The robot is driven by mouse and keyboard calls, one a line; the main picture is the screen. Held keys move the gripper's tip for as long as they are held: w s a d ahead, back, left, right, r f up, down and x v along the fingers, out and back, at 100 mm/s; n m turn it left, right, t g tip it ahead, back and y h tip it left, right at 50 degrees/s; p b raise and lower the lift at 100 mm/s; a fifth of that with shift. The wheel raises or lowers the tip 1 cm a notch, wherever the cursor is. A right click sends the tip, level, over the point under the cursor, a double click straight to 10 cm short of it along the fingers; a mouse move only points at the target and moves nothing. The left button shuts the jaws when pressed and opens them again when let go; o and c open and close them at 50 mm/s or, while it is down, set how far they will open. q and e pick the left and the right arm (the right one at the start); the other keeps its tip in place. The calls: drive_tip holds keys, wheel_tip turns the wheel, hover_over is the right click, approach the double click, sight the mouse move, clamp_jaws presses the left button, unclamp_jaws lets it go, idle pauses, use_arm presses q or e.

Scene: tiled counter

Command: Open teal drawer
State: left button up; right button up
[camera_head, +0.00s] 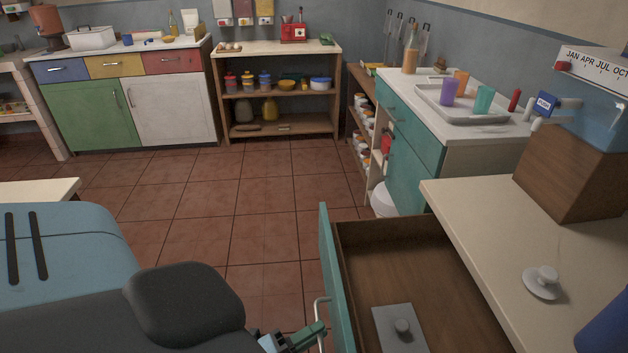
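The teal drawer (327,262) stands pulled out from under the cream counter at the right. Its wooden inside shows, with a grey square lid with a round knob (401,327) lying in it. A pale metal handle (319,308) is on the drawer's teal front. My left gripper (313,334) is at this handle, at the bottom edge of the view. Its fingertips overlap the handle in the picture, but the frame does not show clearly whether they are closed around it. My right gripper is not in view.
The counter (480,225) beside the drawer bears a wooden box-like appliance (570,175) and a grey round lid (541,284). A teal cabinet (410,140) with a tray of cups (432,101) stands behind. The tiled floor (225,195) left of the drawer is clear.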

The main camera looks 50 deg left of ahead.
use_arm(q)
drive_tip(key=shift+o, duration=1.2)
drive_tip(key=shift+s, duration=0.1)
drive_tip(key=b+v, duration=0.1)
drive_tip(key=v, duration=0.6)
drive_tip(key=shift+s, duration=0.3)
drive_tip(key=shift+a, duration=0.1)
